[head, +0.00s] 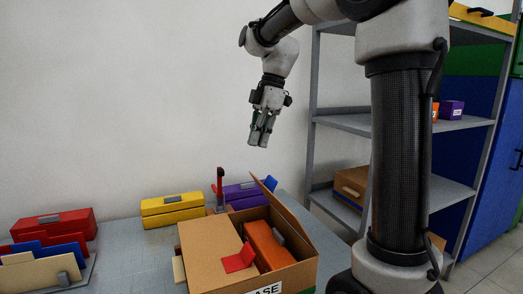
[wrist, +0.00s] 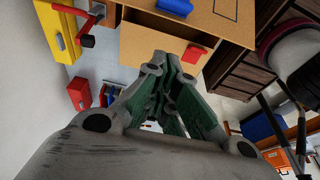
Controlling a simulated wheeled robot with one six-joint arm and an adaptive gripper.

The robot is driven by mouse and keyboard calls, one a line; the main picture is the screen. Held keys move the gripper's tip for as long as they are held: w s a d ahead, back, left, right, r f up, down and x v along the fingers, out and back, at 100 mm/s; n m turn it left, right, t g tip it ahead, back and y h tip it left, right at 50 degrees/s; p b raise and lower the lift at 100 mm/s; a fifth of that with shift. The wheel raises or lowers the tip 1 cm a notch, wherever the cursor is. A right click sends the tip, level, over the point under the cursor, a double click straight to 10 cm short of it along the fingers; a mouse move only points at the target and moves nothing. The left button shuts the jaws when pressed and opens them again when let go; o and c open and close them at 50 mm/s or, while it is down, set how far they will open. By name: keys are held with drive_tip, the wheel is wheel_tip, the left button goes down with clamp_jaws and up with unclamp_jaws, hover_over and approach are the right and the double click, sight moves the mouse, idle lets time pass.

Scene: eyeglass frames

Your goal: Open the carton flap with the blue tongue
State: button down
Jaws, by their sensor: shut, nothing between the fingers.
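The brown carton (head: 205,245) stands on the table at the lower middle of the head view. Its left flap lies flat and carries a red tongue (head: 238,259). The flap with the blue tongue (head: 270,183) stands raised and tilted on the right side. An orange case (head: 264,244) with a grey tab shows in the opening. My gripper (head: 260,140) is shut and empty, well above the carton and apart from it. In the wrist view the blue tongue (wrist: 175,7) and red tongue (wrist: 195,54) show beyond the fingers (wrist: 168,75).
Yellow (head: 172,210) and purple (head: 245,193) cases lie behind the carton, beside a red-topped post (head: 220,182). A red case (head: 52,224) and a rack of coloured panels (head: 45,262) are at the left. Grey shelving (head: 345,122) stands at the right. Bare table (head: 125,255) shows left of the carton.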

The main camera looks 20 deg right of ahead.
sight(271, 177)
drive_tip(key=f, duration=0.6)
drive_tip(key=d+f, duration=0.1)
drive_tip(key=f, duration=0.3)
drive_tip(key=shift+d, duration=0.1)
drive_tip(key=shift+d+r+y, duration=0.2)
drive_tip(key=shift+d+y, duration=0.2)
drive_tip(key=shift+d, duration=0.3)
drive_tip(key=shift+d+r+y, duration=0.2)
drive_tip(key=shift+d+y, duration=0.2)
drive_tip(key=shift+d, duration=0.3)
drive_tip(key=d+f+y, duration=0.1)
drive_tip(key=d+y, duration=0.3)
drive_tip(key=d, duration=1.1)
drive_tip(key=shift+d+f+y, duration=0.2)
drive_tip(key=shift+f+y, duration=0.1)
drive_tip(key=shift+f, duration=0.1)
